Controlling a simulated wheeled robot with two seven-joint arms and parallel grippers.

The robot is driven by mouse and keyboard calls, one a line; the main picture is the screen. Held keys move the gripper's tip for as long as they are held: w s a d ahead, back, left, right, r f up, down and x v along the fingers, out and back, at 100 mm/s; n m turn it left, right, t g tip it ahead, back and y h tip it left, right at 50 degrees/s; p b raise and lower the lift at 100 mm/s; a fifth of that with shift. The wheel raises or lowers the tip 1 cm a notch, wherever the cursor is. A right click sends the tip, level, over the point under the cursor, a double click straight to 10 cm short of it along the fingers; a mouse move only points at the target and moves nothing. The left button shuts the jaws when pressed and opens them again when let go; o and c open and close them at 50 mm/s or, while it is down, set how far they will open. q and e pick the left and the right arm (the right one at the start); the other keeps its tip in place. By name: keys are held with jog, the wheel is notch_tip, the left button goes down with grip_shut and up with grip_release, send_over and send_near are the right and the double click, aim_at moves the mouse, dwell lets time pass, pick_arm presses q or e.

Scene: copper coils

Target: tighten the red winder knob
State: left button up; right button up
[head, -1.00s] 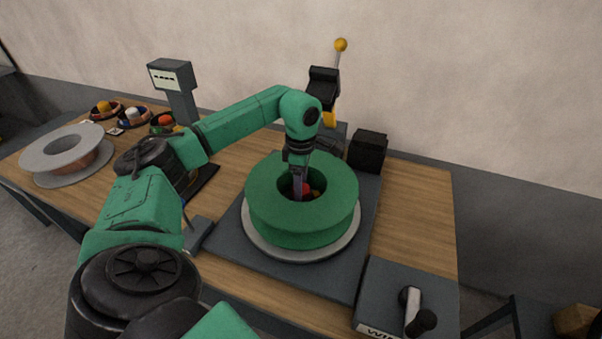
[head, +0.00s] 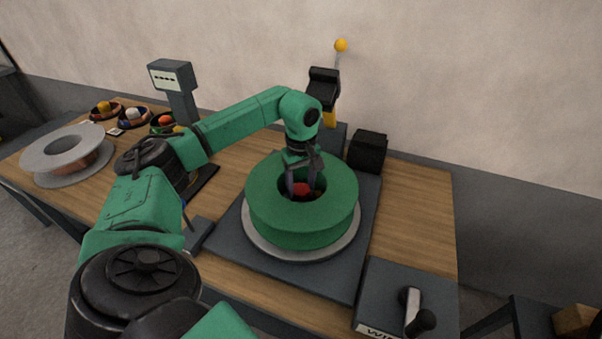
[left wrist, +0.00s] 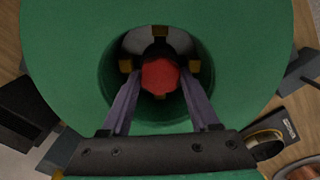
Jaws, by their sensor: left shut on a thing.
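The red winder knob (head: 302,188) sits deep in the round hole of the green spool (head: 270,220). The spool lies flat on a pale round plate. In the left wrist view the red knob (left wrist: 160,77) shows at the middle of the hole, with yellow-tipped parts around it. My left gripper (head: 302,192) points down into the hole and is shut on the red knob, one finger at each side. Its fingertips also show in the left wrist view (left wrist: 160,82); the exact contact is dim there. My right gripper is not in view.
A black block (head: 368,151) and a lever with a yellow ball (head: 341,45) stand behind the spool. A grey spool (head: 62,152) and several small bowls are at the left.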

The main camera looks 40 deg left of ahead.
pick_arm(q)
jog(key=shift+r+m, duration=0.15)
jog(key=shift+m, duration=0.45)
jog(key=o, duration=1.4)
notch_tip(320, 180, up, 9)
notch_tip(320, 180, up, 6)
jog(key=f+p, duration=0.1)
send_over(301, 188)
jog(key=shift+s+r, duration=0.1)
jog(key=shift+r, duration=0.15)
